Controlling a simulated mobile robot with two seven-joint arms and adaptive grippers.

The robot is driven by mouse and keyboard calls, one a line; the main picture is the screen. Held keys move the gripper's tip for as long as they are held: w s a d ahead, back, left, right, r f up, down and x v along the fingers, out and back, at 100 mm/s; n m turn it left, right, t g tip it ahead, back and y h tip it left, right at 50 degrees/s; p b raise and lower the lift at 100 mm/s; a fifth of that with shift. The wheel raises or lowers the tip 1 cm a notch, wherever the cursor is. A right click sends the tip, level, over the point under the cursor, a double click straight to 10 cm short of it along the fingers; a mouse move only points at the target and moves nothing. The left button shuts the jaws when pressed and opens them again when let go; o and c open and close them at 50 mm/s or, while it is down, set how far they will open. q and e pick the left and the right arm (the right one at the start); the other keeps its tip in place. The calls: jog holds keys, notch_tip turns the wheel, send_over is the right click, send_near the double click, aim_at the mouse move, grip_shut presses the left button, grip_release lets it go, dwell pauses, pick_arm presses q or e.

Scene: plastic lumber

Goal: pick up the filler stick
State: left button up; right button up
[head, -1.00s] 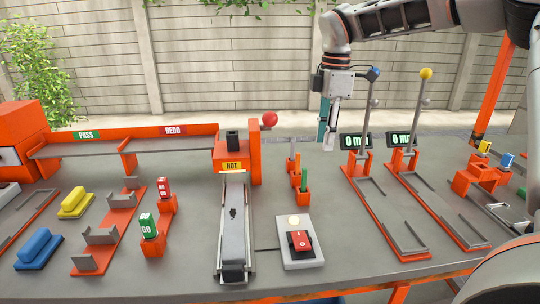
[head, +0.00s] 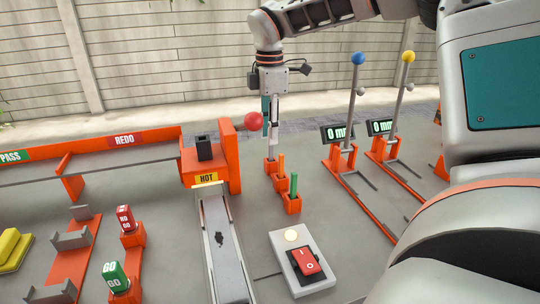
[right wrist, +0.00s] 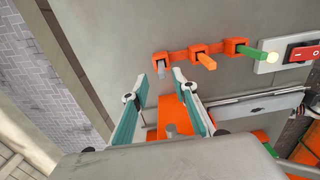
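Three sticks stand in a row of small orange holders (head: 291,204): a grey one, an orange one (head: 281,164) and a green one (head: 294,184). I cannot tell which is called the filler stick. My right gripper (head: 269,148) points down just above the grey stick's holder, at the far end of the row. In the right wrist view the gripper (right wrist: 166,90) has its teal-backed fingers spread with nothing held. The grey stick (right wrist: 163,73) shows beyond the gap between them, with the orange and green sticks to its right. My left gripper is out of view.
A HOT-labelled orange housing (head: 228,160) with a red ball (head: 253,119) stands close left of the gripper. A red switch (head: 307,262) on a white box lies in front. Two gauges with tall levers (head: 355,95) stand right. My large arm link fills the right side.

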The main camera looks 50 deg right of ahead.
aim_at(271, 155)
jog(key=f, duration=0.3)
jog(key=shift+s+f, duration=0.25)
jog(key=shift+s, duration=0.05)
jog(key=shift+w+f, duration=0.1)
jog(key=shift+f, duration=0.1)
grip_shut()
jog(key=shift+r, duration=0.1)
